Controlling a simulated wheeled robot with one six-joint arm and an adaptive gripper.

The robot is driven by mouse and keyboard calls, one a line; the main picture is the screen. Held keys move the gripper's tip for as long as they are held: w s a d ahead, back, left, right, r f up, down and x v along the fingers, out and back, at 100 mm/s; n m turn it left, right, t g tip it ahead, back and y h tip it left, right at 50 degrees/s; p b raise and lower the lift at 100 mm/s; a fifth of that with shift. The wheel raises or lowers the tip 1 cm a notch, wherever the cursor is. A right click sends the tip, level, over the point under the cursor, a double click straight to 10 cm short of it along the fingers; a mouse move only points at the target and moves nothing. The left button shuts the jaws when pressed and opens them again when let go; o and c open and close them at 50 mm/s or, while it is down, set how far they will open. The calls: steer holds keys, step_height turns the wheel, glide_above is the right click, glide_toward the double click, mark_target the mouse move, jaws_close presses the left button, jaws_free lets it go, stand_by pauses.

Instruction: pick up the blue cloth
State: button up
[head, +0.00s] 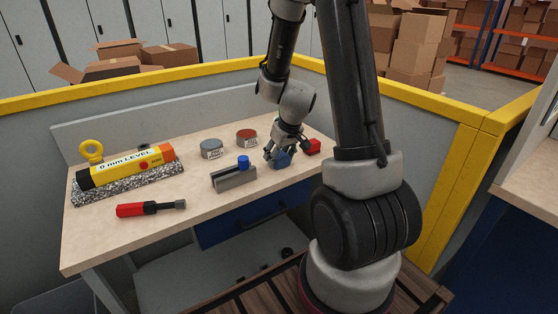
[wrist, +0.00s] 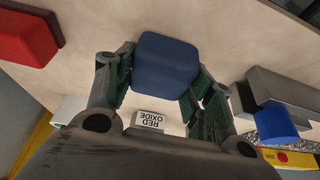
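The blue cloth (wrist: 165,62) is a dark blue folded block with rounded corners. In the wrist view it sits between the two fingers of my gripper (wrist: 160,88), which press against its opposite sides. In the head view my gripper (head: 279,158) points down at the right part of the workbench, and the blue cloth (head: 283,160) shows at its fingertips, partly covered by them. The cloth is at or very near the bench top; I cannot tell whether it touches it.
A red block (head: 312,147) lies close to the right of my gripper. A grey holder (head: 233,178) with a blue knob stands to the left. Red (head: 246,137) and grey (head: 212,148) tins stand behind. A yellow level (head: 130,165) and red-handled tool (head: 150,208) lie further left.

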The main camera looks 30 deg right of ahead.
step_height(320, 180, up, 10)
stand_by(0.6)
